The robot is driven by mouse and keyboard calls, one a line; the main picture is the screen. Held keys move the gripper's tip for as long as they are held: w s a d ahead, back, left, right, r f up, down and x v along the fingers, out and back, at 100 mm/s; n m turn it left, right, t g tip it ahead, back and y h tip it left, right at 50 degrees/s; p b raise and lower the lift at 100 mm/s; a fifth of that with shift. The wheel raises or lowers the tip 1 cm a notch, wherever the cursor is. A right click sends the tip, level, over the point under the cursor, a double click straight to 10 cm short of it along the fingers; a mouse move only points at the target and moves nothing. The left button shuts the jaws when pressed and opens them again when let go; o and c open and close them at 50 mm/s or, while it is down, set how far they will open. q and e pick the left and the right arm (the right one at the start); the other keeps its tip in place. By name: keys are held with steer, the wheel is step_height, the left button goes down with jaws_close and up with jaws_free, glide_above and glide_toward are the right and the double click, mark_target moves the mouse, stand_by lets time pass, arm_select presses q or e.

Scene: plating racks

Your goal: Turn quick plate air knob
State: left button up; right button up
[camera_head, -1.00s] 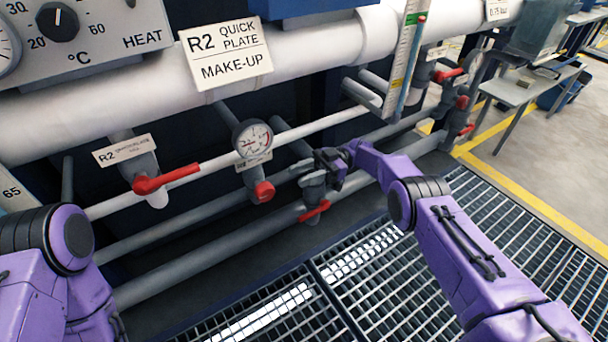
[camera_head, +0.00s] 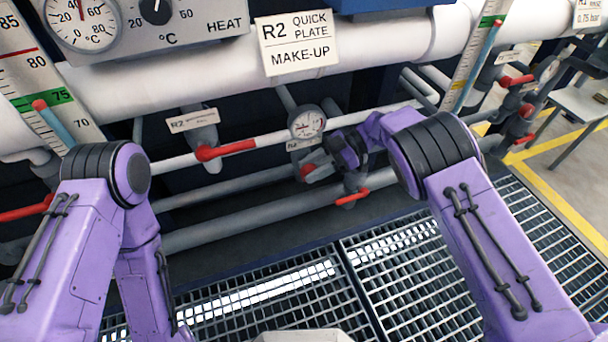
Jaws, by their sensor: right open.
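A round white gauge (camera_head: 307,124) sits on the pipework below the "R2 Quick Plate Make-up" sign (camera_head: 297,43). A red knob (camera_head: 308,168) is on the fitting under the gauge. It is partly covered by my right gripper (camera_head: 330,158). My right gripper is open, small and dark in the view, right beside the knob on its right. I cannot tell whether its fingers touch or surround the knob. My left arm is at the left, but its gripper is out of view.
A red lever valve (camera_head: 225,149) is left of the gauge, and another red handle (camera_head: 352,197) is below my right gripper. Grey and white pipes run across behind. Metal floor grating (camera_head: 400,275) lies in front. More red-handled valves (camera_head: 517,80) are at the right.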

steer(key=shift+x, duration=1.4)
steer(key=shift+r, duration=0.1)
steer(key=c, duration=0.7)
steer(key=shift+r+y+p, duration=0.15)
steer(key=shift+y+p, duration=0.2)
steer(key=shift+y, duration=0.25)
steer(key=shift+d+g+y, duration=0.15)
steer(key=shift+g+y, duration=0.25)
steer(key=shift+y, duration=0.3)
steer(key=shift+f+g+y+b, duration=0.25)
steer(key=shift+g+y+b, duration=0.05)
steer(key=shift+y+b, duration=0.55)
steer(key=shift+r+y+b, duration=0.15)
steer(key=shift+y+b, duration=0.2)
steer(key=shift+r, duration=0.3)
